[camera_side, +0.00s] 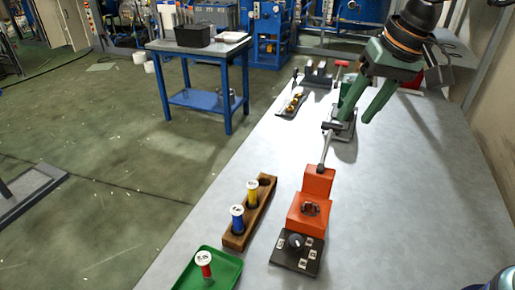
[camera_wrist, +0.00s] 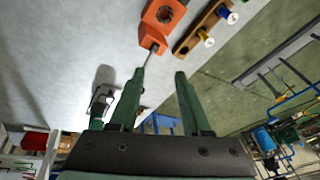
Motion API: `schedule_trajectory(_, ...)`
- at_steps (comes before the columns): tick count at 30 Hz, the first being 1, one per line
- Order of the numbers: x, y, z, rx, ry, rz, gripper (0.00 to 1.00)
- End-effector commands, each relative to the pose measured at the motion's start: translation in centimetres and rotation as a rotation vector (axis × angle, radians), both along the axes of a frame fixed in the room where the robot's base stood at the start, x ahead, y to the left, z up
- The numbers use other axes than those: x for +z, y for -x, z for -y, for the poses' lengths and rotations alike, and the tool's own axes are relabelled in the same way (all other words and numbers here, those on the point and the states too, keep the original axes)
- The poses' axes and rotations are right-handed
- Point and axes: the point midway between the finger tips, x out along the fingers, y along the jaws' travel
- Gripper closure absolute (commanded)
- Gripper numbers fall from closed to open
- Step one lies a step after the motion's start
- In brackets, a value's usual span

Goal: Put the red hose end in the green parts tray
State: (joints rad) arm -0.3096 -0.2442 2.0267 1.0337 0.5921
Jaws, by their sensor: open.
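The red hose end (camera_side: 205,266) has a white top and stands upright in the green parts tray (camera_side: 232,272), at the bottom of the side view. My gripper (camera_side: 357,118) is open and empty, far up the bench from the tray. In the wrist view its two green fingers (camera_wrist: 161,75) are spread with nothing between them. The red hose end and the tray do not show in the wrist view.
A wooden rack (camera_side: 236,240) holds a blue hose end (camera_side: 238,222) and a yellow one (camera_side: 253,196). An orange device (camera_side: 309,214) with a metal rod stands beside it, near a black control box (camera_side: 297,256). The bench's right side is clear.

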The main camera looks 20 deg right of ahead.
Motion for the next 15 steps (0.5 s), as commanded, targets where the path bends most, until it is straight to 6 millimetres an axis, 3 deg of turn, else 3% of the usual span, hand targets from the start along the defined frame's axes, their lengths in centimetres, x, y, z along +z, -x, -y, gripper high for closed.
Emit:
schedule_trajectory(1,0.1,0.9,2.2,0.021,0.017,0.034,0.52)
schedule_trajectory(6,-0.9,4.0,7.6,0.131,0.102,0.128,0.52)
schedule_trajectory(10,-1.9,5.7,10.0,0.191,0.163,0.171,0.52)
schedule_trajectory(15,-2.6,6.7,11.3,0.23,0.202,0.195,0.52)
